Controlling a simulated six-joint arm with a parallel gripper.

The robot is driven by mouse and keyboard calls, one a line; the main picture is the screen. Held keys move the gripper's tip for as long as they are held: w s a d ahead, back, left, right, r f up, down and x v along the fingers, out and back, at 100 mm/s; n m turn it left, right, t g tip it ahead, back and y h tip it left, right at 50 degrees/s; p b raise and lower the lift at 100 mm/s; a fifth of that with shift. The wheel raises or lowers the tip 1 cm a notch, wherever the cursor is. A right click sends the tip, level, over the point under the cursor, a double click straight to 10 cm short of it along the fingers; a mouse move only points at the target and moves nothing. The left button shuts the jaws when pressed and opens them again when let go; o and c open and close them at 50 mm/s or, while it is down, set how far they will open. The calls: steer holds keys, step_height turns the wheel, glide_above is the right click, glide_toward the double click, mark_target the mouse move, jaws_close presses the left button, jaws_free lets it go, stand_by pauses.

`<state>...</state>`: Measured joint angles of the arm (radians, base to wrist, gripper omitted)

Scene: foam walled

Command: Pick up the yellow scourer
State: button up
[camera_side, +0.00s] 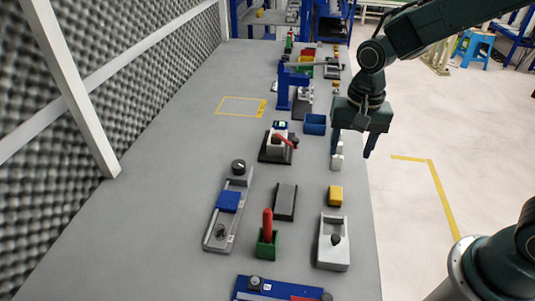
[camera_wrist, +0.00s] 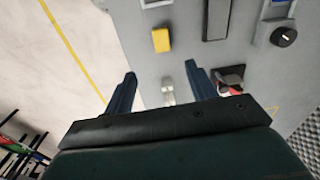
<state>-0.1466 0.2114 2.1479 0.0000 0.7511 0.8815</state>
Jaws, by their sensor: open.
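The yellow scourer (camera_side: 335,196) is a small yellow block lying on the grey table near its right edge. In the wrist view the scourer (camera_wrist: 161,39) shows at the upper middle, beyond the fingertips. My gripper (camera_side: 351,148) is open and empty. It hangs over the right table edge, farther back than the scourer and apart from it. In the wrist view my two fingers (camera_wrist: 160,70) stand wide apart, with a small white bottle seen between them.
White bottles (camera_side: 338,156) stand behind the scourer. A dark grey block (camera_side: 285,201) lies to its left and a grey device (camera_side: 333,241) in front. A green holder (camera_side: 267,243) with a red handle stands front left. A blue bin (camera_side: 315,124) is farther back.

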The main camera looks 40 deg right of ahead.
steer(key=shift+f, duration=0.9)
glide_above(336, 192)
steer(key=shift+m, duration=0.3)
steer(key=shift+a+f, duration=0.2)
steer(key=shift+f, duration=4.1)
steer(key=shift+f, duration=0.1)
steer(key=shift+d+f, duration=0.15)
steer(key=shift+f, duration=2.35)
steer(key=shift+c, duration=0.3)
steer(key=c, duration=1)
